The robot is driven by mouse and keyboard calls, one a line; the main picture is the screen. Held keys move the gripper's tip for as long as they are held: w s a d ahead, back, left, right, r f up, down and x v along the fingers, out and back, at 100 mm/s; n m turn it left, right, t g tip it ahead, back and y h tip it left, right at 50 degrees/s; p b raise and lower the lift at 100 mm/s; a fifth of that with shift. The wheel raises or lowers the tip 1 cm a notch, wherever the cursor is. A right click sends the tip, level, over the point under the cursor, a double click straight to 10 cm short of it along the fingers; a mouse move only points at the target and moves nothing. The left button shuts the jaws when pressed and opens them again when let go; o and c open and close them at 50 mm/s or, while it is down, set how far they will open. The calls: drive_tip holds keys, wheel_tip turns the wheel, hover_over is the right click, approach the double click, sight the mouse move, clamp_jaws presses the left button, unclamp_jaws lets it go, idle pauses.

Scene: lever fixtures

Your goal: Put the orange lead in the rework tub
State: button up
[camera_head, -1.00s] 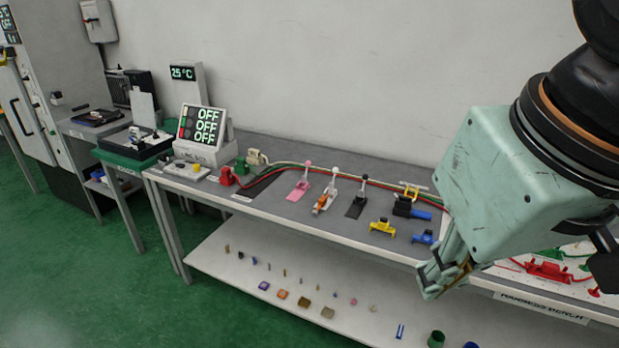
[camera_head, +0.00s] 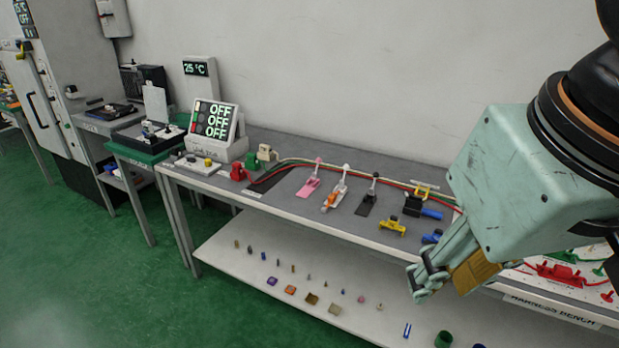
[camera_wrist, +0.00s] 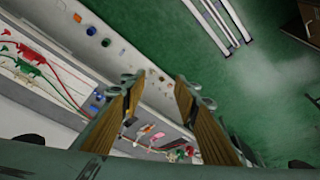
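An orange piece (camera_head: 328,202), which may be the orange lead, lies at the white-handled lever fixture (camera_head: 340,190) on the grey bench top; it is too small to tell its full shape. My gripper (camera_head: 428,282) is in front of the bench's front edge, right of the fixture and well apart from it. In the wrist view my gripper (camera_wrist: 157,88) has its two fingers wide apart with nothing held between them. I cannot tell which container is the rework tub. A green tub (camera_head: 443,340) stands on the lower shelf.
Pink (camera_head: 310,182) and black (camera_head: 369,194) lever fixtures flank the white one. Red and green cables run along the bench back. A yellow clamp (camera_head: 391,226) sits near the front edge. Small parts dot the lower shelf (camera_head: 240,262). Green floor at left is open.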

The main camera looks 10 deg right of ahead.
drive_tip(key=shift+w, duration=0.1)
drive_tip(key=w+r+m+g+p, duration=0.15)
drive_tip(key=w+r, duration=0.25)
drive_tip(key=w, duration=0.5)
drive_tip(key=w+r+t+p, duration=0.1)
drive_tip(key=w+r+p, duration=0.2)
drive_tip(key=w, duration=0.6)
drive_tip(key=m+g+p, duration=0.4)
drive_tip(key=m+p, duration=0.2)
drive_tip(key=p, duration=0.6)
hover_over(332, 195)
wheel_tip(332, 195, down, 26)
drive_tip(key=shift+t, duration=0.25)
drive_tip(key=shift+f, duration=0.2)
drive_tip(key=shift+f, duration=4.2)
